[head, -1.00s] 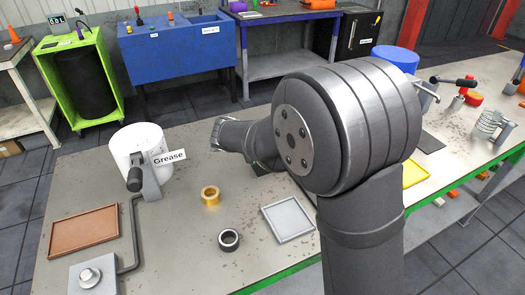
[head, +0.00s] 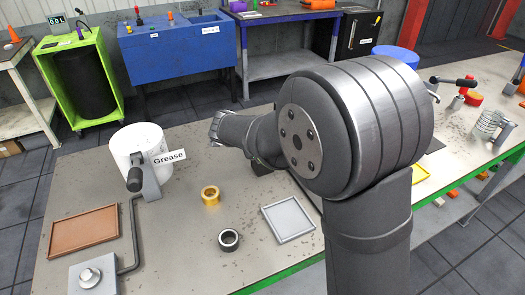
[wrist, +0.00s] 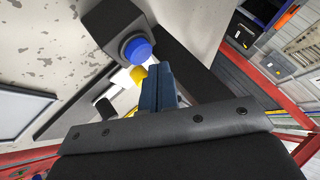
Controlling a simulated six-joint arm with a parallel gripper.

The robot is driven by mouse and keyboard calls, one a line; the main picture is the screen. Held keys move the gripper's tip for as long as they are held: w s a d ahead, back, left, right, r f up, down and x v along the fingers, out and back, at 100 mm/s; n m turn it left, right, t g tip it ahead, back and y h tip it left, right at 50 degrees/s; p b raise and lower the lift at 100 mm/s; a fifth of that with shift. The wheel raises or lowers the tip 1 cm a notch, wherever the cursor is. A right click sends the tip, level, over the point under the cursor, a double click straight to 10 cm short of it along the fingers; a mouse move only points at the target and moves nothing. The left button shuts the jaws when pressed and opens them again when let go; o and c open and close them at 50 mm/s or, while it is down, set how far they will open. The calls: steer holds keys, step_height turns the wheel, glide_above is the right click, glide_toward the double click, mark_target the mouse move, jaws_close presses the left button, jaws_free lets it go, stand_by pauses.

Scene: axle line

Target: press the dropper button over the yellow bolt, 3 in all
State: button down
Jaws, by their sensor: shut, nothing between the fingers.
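In the wrist view a round blue button (wrist: 136,50) sits on a dark housing (wrist: 108,24). A small yellow piece (wrist: 138,75), perhaps the yellow bolt, shows just below the button, beside my fingers. My gripper (wrist: 160,70) is shut and empty, its fingertips close to the button in the picture. I cannot tell whether they touch anything. In the head view my arm hides the gripper, the button and the bolt.
The workbench holds a white grease pot (head: 150,160), a gold ring (head: 210,196), a black ring (head: 228,239), a grey tray (head: 289,220) and a brown tray (head: 84,231). A blue cylinder (head: 397,53) and a spring (head: 491,124) stand beyond my arm.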

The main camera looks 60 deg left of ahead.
steer(key=shift+r, duration=0.1)
steer(key=shift+r, duration=2.4)
stand_by(0.8)
step_height(320, 180, up, 4)
steer(key=shift+f, duration=0.1)
steer(key=shift+f, duration=4.4)
steer(key=shift+f, duration=0.15)
steer(key=shift+f, duration=0.3)
